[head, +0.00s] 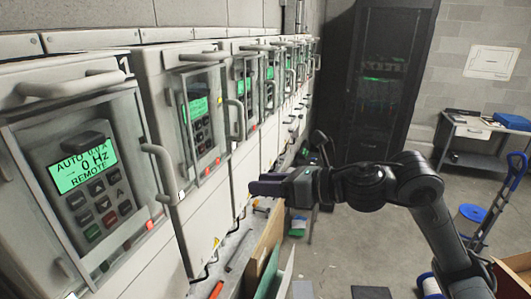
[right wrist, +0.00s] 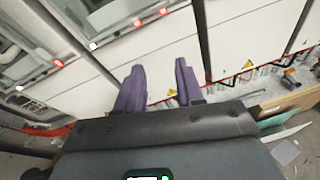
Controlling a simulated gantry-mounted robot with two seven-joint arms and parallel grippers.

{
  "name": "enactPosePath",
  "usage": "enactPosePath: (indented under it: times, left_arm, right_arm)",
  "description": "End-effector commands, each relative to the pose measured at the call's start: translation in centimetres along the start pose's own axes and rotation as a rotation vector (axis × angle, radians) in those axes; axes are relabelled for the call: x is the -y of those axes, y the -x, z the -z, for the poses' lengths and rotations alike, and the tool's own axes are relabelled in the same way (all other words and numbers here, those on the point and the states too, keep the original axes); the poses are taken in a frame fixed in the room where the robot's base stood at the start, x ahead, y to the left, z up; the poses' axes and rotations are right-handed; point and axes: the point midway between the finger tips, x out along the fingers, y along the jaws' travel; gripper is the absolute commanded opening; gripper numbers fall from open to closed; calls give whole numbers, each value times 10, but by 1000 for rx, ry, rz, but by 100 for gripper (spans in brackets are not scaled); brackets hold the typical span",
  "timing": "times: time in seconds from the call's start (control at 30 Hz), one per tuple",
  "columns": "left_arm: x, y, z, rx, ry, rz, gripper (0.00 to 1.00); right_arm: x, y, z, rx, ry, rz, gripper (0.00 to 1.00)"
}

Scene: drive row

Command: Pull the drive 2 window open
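The second drive window from the left (head: 203,124) is a clear framed pane over a green display and keypad. Its upright grey handle (head: 239,119) is at its right edge. I cannot tell whether this window is fully closed. My right gripper (head: 266,184) is below and right of that handle, apart from it. In the right wrist view its two purple fingers (right wrist: 160,68) are spread with nothing between them, facing pale cabinet panels. My left gripper is not in view.
The nearest drive window (head: 82,180) fills the left, with its own handle (head: 163,172) projecting. Several more drives recede behind. Boards (head: 265,245) lean below my right gripper. A black rack (head: 375,85) and grey table (head: 475,130) stand at the back, with open floor between.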

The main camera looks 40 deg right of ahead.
Motion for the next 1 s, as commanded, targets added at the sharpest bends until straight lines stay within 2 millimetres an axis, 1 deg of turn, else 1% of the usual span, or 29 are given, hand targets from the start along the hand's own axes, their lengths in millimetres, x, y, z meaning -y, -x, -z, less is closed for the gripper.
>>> enactPosePath:
  times: [0.03,0.1,0.2,0.3,0.4,0.47,0.57,0.8,1.0]
  left_arm:
    - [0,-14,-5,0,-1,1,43]
    - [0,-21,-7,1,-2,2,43]
    - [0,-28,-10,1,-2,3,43]
    - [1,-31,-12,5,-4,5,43]
    - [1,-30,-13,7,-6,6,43]
    - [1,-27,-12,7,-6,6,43]
    - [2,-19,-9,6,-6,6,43]
    - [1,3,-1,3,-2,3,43]
    - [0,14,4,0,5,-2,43]
  right_arm:
    - [4,16,-22,63,54,34,37]
    - [4,37,-52,133,104,64,37]
    - [0,60,-78,202,153,90,37]
    - [-4,72,-92,240,176,101,37]
    - [-6,74,-100,261,180,99,37]
    - [-6,72,-104,265,180,98,37]
    - [-6,62,-109,266,179,96,37]
    - [-5,25,-120,264,177,94,37]
    - [-2,-4,-126,265,177,95,37]
